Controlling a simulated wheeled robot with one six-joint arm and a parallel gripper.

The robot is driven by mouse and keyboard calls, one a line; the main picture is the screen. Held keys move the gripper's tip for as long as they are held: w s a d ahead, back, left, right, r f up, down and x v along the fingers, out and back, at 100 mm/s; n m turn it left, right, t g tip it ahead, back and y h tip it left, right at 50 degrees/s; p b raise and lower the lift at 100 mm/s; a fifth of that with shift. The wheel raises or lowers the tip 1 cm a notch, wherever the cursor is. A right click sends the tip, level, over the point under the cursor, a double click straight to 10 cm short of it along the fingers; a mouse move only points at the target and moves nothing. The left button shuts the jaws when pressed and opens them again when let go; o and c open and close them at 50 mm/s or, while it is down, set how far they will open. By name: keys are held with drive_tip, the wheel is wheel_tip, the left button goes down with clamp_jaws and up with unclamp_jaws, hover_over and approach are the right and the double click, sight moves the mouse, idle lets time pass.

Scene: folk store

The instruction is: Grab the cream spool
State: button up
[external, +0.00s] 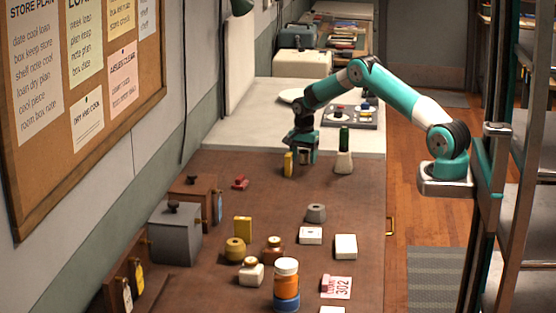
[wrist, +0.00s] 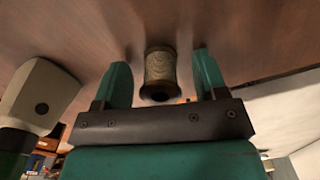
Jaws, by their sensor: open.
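In the wrist view the cream spool (wrist: 160,68) stands between the two fingers of my gripper (wrist: 161,75), with a gap on each side. Its pale wound body and dark end hole show. The jaws are open and hold nothing.
Jars and small boxes fill the nearer counter (external: 350,205).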

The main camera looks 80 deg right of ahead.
drive_tip(key=shift+f, duration=0.25)
drive_tip(key=c, duration=1)
drive_tip(key=shift+r, duration=0.1)
